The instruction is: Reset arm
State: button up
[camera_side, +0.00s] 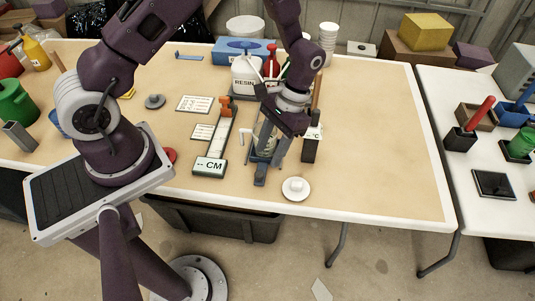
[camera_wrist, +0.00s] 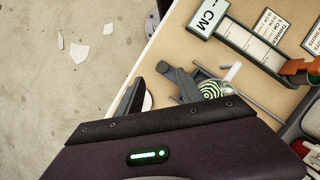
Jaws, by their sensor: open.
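My gripper (camera_side: 270,152) points down over the front middle of the tan work table (camera_side: 370,150). Its jaws are open and I see nothing held between them. In the wrist view the dark jaw parts of my gripper (camera_wrist: 156,90) stand apart above the table's front edge. Close by are a green-and-white striped round thing (camera_wrist: 211,88) and a white rod-like piece (camera_wrist: 232,72). A small white round dish (camera_side: 296,189) lies to the right of my gripper; in the wrist view a jaw partly hides it.
A scale marked CM (camera_side: 210,166) lies left of my gripper. A white RESIN jug (camera_side: 246,78), a red bottle (camera_side: 271,64) and a blue box (camera_side: 240,48) stand behind. A dark upright block (camera_side: 309,150) is close on the right. The table's right part is clear.

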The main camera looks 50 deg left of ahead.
notch_tip(320, 180, up, 22)
jog(key=s+a+t, duration=0.2)
jog(key=s+t, duration=0.1)
jog(key=t, duration=0.2)
jog(key=s+r+t, duration=0.5)
jog(key=s+r, duration=0.2)
jog(key=s, duration=0.4)
jog(key=shift+s+a+r, duration=0.2)
jog(key=shift+s, duration=0.2)
